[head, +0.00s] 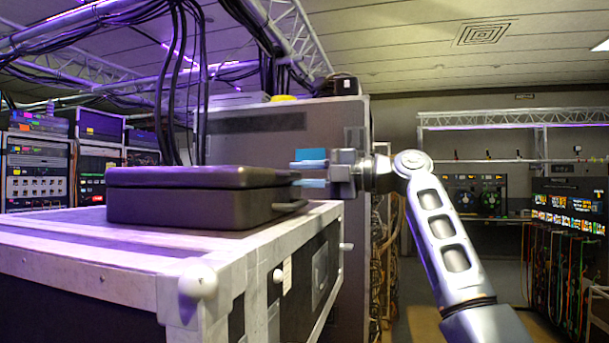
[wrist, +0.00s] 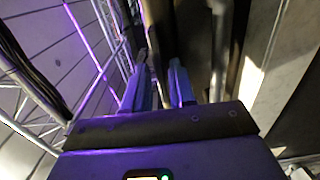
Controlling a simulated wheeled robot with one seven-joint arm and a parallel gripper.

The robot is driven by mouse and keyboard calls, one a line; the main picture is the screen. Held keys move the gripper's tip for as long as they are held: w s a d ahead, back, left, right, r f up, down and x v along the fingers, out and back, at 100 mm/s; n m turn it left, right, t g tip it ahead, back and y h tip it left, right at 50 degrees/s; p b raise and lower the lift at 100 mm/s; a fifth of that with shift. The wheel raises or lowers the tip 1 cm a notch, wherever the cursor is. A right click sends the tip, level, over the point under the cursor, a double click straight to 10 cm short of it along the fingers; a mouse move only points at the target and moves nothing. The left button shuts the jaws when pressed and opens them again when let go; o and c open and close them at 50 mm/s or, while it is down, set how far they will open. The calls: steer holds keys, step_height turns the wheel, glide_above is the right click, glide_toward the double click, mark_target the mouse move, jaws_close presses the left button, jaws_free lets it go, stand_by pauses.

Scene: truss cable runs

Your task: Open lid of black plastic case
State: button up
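The black plastic case (head: 200,208) lies flat on top of a large road case, with its lid (head: 200,177) down. A dark handle (head: 291,206) sticks out from its right side. My gripper (head: 308,173) is level with the lid at the case's right end, its blue fingers one above the other with a gap between them. The fingertips overlap the lid's right edge in the picture; contact cannot be told. In the wrist view the two fingers (wrist: 161,88) also stand apart, with dark surfaces beyond them that I cannot clearly make out.
The road case (head: 85,250) has a pale rim and rounded corner fittings. A tall grey cabinet (head: 240,150) stands close behind it. Dark cables (head: 172,90) hang down behind the black case. Equipment racks (head: 38,175) stand at the left. The air above the lid is mostly clear.

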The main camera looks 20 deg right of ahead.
jaws_close()
stand_by(1.1)
